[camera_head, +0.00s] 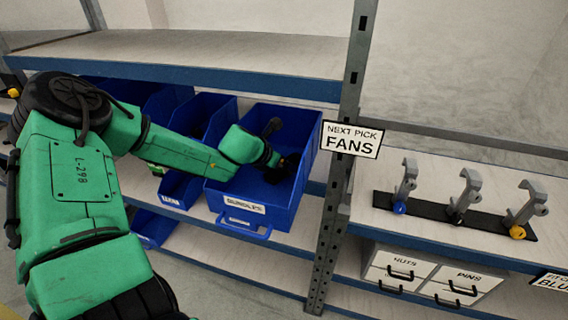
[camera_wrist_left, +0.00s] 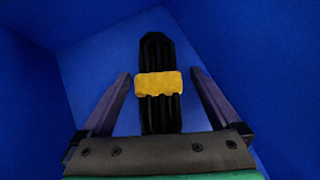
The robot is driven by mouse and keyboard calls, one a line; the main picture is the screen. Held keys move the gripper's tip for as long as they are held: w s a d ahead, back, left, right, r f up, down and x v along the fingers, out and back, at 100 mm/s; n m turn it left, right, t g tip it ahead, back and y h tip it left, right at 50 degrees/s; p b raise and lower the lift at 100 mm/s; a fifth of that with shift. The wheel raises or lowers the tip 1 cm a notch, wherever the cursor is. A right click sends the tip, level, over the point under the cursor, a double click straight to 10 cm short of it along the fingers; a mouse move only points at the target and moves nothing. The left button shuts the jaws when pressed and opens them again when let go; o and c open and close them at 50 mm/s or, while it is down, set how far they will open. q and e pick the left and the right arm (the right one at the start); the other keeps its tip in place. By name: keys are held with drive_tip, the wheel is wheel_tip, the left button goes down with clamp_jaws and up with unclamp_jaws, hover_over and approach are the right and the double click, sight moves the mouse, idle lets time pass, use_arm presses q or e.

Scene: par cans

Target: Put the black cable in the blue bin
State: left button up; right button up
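My left arm reaches from the left into the front blue bin (camera_head: 228,196) on the middle shelf. My left gripper (camera_head: 282,168) is inside this bin, partly hidden by my arm and the bin walls. In the left wrist view the black cable (camera_wrist_left: 160,112) is a coiled bundle with a yellow band around its middle. It lies between the two spread fingers of my left gripper (camera_wrist_left: 161,76), with a gap on each side. Blue bin walls (camera_wrist_left: 100,40) surround it. My right gripper is in neither view.
More blue bins (camera_head: 205,110) stand to the left on the same shelf. A metal post (camera_head: 342,130) with a "NEXT PICK FANS" sign (camera_head: 351,140) stands right of the bin. Grey clamps (camera_head: 468,190) and labelled drawers (camera_head: 400,268) are further right. An upper shelf (camera_head: 200,50) overhangs.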

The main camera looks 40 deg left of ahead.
use_arm(q)
drive_tip(key=shift+r, duration=0.2)
drive_tip(key=p+v, duration=0.1)
drive_tip(key=v, duration=1)
drive_tip(key=shift+s+r, duration=0.15)
drive_tip(key=shift+s, duration=0.15)
drive_tip(key=shift+a, duration=0.1)
